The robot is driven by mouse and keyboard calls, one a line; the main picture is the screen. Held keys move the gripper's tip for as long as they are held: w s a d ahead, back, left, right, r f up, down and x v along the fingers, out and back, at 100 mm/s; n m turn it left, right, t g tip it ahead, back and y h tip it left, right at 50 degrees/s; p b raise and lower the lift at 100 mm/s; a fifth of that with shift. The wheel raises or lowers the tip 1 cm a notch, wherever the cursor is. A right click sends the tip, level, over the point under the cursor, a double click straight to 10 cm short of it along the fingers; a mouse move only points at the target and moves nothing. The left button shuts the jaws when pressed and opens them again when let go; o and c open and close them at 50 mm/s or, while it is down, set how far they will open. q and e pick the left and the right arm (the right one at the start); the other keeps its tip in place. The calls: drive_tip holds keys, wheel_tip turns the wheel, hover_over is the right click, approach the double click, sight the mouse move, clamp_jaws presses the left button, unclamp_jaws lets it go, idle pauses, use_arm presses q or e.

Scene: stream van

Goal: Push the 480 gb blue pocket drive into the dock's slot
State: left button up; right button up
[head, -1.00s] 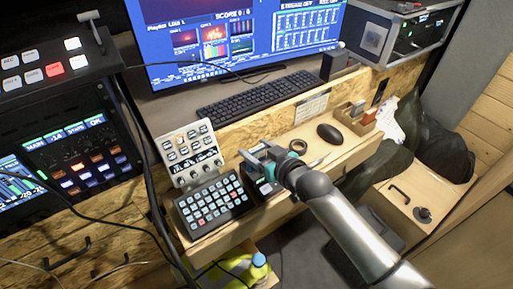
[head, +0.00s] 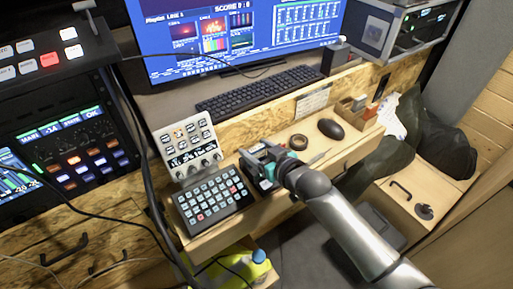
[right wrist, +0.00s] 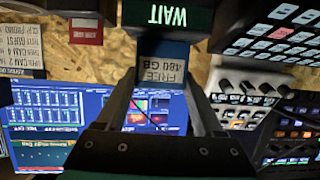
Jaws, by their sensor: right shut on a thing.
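My right gripper (head: 262,160) is over the desk beside the button pad, shut on the blue pocket drive. In the right wrist view the drive (right wrist: 163,74) sits between the two fingers, with an upside-down label reading "FREE 480 GB". Directly beyond it is the dock (right wrist: 140,14), a dark box whose green display reads "WAIT". The drive's far end meets the dock's edge in this view; I cannot tell how far it is in the slot. In the head view my gripper hides the drive and much of the dock. My left gripper is not in view.
The button pad (head: 213,200) and the knob panel (head: 188,146) stand close on the left. A tape roll (head: 298,142) and a mouse (head: 330,129) lie to the right. The keyboard (head: 258,92) is behind. In the wrist view a red item (right wrist: 86,31) stands beside the dock.

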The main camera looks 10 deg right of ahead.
drive_tip(key=shift+f, duration=0.15)
drive_tip(key=o, duration=1.4)
drive_tip(key=shift+o, duration=0.2)
drive_tip(key=p+v, duration=0.3)
drive_tip(key=v, duration=1.2)
drive_tip(key=shift+s+d, duration=0.1)
drive_tip(key=s+d+f+m+g+h, duration=0.1)
drive_tip(key=s+d+f+g, duration=0.15)
drive_tip(key=f, duration=0.65)
drive_tip(key=s+d+f+g+h+b, duration=0.1)
drive_tip(key=s+d+f+h, duration=0.15)
drive_tip(key=f, duration=0.65)
drive_tip(key=s+d+f+m+g+h, duration=0.15)
drive_tip(key=s+f, duration=0.25)
drive_tip(key=f, duration=0.5)
drive_tip(key=s+a+f+g, duration=0.1)
drive_tip(key=s+f+g, duration=0.2)
drive_tip(key=s+f, duration=0.5)
drive_tip(key=s+a+f+g+b, duration=0.1)
drive_tip(key=s+f+g, duration=0.3)
drive_tip(key=s, duration=1.2)
wheel_tip(320, 180, down, 5)
drive_tip(key=shift+a+r, duration=0.2)
drive_tip(key=shift+a, duration=0.45)
